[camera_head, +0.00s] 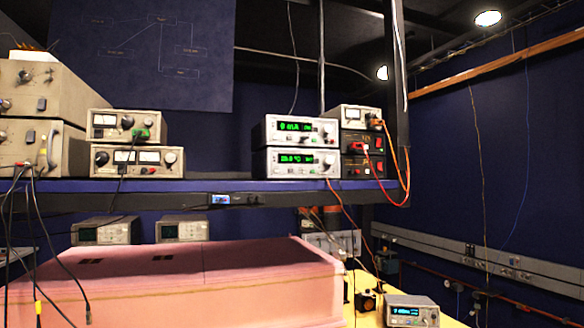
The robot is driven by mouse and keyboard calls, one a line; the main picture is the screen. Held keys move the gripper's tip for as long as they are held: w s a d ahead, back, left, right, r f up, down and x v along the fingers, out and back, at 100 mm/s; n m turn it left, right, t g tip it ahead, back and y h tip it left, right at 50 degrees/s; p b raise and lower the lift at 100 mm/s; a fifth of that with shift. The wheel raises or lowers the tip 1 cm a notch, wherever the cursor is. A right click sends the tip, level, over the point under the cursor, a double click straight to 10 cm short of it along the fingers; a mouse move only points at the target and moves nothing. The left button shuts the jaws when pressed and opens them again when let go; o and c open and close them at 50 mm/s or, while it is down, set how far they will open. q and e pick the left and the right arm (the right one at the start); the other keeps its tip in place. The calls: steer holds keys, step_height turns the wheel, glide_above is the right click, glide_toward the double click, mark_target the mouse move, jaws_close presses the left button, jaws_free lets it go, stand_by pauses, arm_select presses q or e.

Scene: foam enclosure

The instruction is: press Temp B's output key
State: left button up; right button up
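Two white instruments with green displays are stacked on the dark shelf. The upper one (295,131) appears to read 0 mA. The lower one (296,162) appears to read about 20.0 °C, so it looks like a temperature unit. I cannot read a "Temp B" label on either. Their keys are too small to tell apart, so I cannot pick out the output key. Neither of my grippers shows in the head view.
The shelf (225,187) also carries grey metered units (137,162) at left and black units (362,166) with red and orange cables at right. Below are a pink foam enclosure (200,285) and a small display unit (412,311) on the yellow table. Black cables hang at left.

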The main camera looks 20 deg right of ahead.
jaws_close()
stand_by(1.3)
